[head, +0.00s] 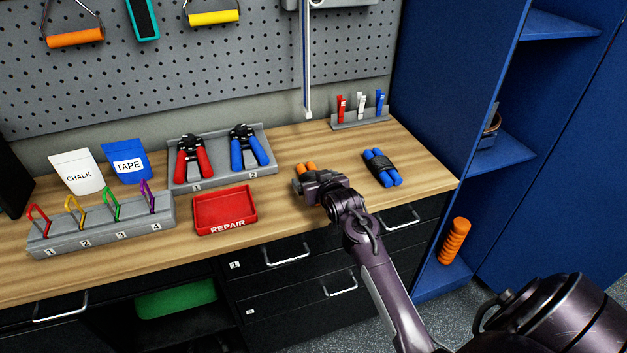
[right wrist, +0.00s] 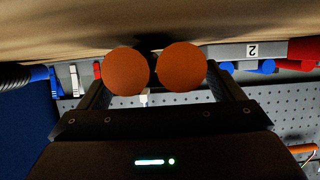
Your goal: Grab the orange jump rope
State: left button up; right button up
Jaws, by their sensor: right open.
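The orange jump rope (head: 306,167) lies on the wooden workbench, and my right gripper (head: 318,184) covers most of it in the head view. In the right wrist view its two round orange handle ends (right wrist: 126,71) sit side by side between the spread fingers of my right gripper (right wrist: 156,82). The fingers are open around the handles; whether either touches them I cannot tell. The rest of the rope is hidden behind the handle ends. My left gripper is in neither view.
A blue jump rope (head: 382,167) lies right of my gripper. A red REPAIR tray (head: 225,209) and a plier rack (head: 220,173) stand to the left. A small clip rack (head: 361,119) is behind. A blue cabinet (head: 440,80) borders the bench's right end.

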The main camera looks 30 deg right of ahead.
jog(key=c, duration=1.2)
jog(key=shift+r, duration=0.2)
